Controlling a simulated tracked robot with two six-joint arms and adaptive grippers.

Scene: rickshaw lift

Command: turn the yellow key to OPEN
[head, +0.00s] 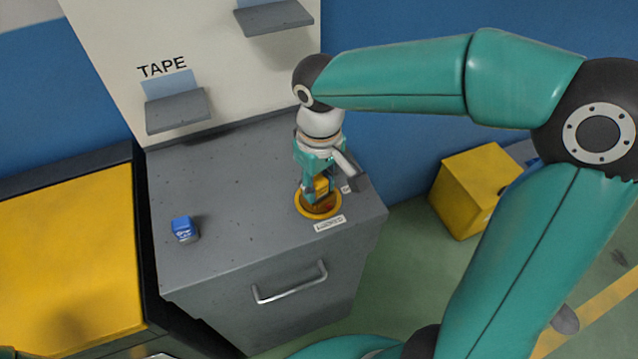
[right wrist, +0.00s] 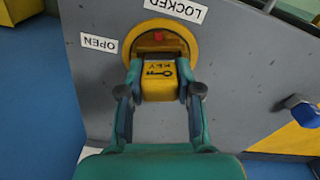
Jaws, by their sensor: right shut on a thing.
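The yellow key (head: 321,185) stands in a round yellow-rimmed lock (head: 303,208) on top of the grey cabinet. My right gripper (head: 317,190) points down and is shut on the key. In the right wrist view, the key (right wrist: 158,82), marked KEY, sits between both fingers (right wrist: 157,90). A red mark (right wrist: 158,37) shows beyond it on the lock, on the side toward the LOCKED label (right wrist: 176,9). The OPEN label (right wrist: 99,42) is left of the lock. The fingers hide part of the key. My left gripper is not in view.
A small blue object (head: 182,227) stands on the cabinet top (head: 235,185), left of the lock. Grey shelves (head: 178,111) jut from the back panel, one under a TAPE label. A yellow box (head: 465,195) is on the floor at right. A yellow-topped unit (head: 70,250) is at left.

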